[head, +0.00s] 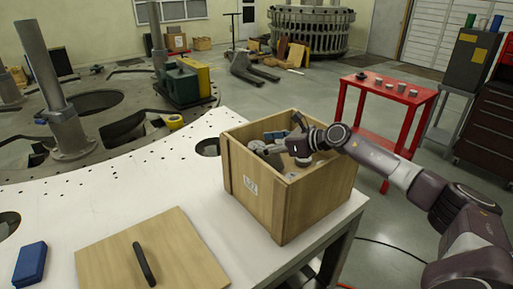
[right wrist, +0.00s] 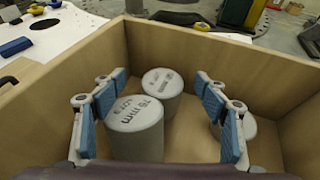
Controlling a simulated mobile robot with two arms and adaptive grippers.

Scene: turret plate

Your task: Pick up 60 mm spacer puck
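My right gripper (head: 275,146) is inside the open wooden crate (head: 262,190) on the white table. In the right wrist view the gripper (right wrist: 160,92) is open, its blue-padded fingers wide apart with nothing held. Three grey cylindrical pucks stand in the crate. A third puck (right wrist: 248,128) is partly hidden by the right finger. I cannot tell which is the 60 mm puck. My left gripper is not in view.
The crate walls (right wrist: 240,60) surround the gripper closely. A wooden lid (head: 185,255) with a dark handle and a blue block (head: 30,263) lie on the white table (head: 120,190). A red table (head: 395,92) with several small pieces stands behind the right arm.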

